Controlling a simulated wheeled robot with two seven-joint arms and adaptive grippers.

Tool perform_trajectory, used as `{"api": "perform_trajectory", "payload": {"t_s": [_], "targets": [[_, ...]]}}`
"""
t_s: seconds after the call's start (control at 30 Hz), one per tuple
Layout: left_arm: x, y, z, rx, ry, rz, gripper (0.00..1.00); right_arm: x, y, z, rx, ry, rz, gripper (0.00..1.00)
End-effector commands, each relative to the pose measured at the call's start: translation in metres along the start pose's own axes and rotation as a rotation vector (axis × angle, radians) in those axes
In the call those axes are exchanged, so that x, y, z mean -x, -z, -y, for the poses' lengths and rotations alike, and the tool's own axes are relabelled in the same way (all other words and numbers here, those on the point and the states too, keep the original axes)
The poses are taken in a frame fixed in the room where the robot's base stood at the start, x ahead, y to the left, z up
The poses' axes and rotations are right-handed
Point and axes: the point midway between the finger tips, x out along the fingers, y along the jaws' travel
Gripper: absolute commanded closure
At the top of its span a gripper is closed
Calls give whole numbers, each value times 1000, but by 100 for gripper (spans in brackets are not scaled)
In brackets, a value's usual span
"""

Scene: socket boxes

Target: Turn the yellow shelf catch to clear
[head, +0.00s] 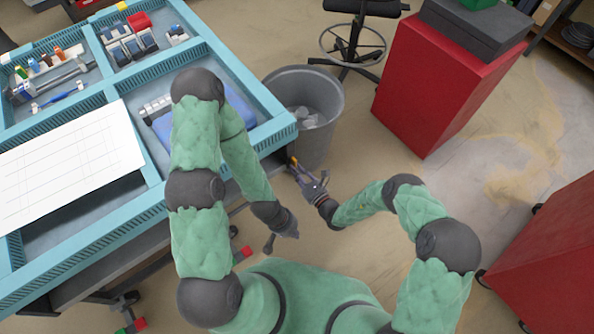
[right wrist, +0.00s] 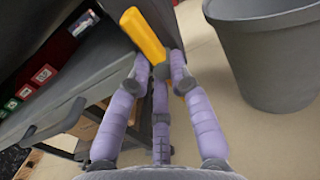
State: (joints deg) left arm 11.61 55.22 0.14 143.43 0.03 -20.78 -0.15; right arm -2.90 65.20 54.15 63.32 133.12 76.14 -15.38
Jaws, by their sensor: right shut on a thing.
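The yellow shelf catch (right wrist: 143,36) is a short bar on the dark side of the workbench, tilted with its upper end to the left in the right wrist view. A small bit of the catch (head: 294,161) shows in the head view at the bench corner. My right gripper (head: 298,168) reaches the catch from the right. In the right wrist view my right gripper (right wrist: 158,64) has its purple fingers shut around the catch's lower end, whose pivot they partly hide. My left gripper (head: 270,243) hangs low beside the bench, apart from the catch; its fingers are too small to read.
A grey bin (head: 318,100) stands close beside the bench corner and my right gripper. The blue-framed bench top (head: 262,102) holds trays and a white sheet (head: 65,160). Red cabinets (head: 440,80) stand to the right. Open floor lies between.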

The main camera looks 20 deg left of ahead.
Motion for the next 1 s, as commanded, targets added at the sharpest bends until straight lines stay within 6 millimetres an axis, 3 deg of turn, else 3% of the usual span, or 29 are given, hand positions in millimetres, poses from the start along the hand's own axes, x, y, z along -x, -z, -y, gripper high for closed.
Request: {"api": "perform_trajectory", "payload": {"t_s": [0.37, 0.4, 0.47, 0.83, 1.0], "targets": [[0, 0, 0, 0, 0, 0, 100, 0, 0, 0, 5, 1, -1, 100], [0, 0, 0, 0, 0, 0, 100, 0, 0, 0, 5, 1, -1, 68], [0, 0, 0, 0, 0, 0, 100, 0, 0, 0, 4, 1, -1, 55], [0, 0, 0, 0, 0, 0, 100, 2, 0, 0, 3, 1, -1, 55], [0, 0, 0, 0, 0, 0, 100, 20, 1, 2, 2, 3, -3, 55]]}}
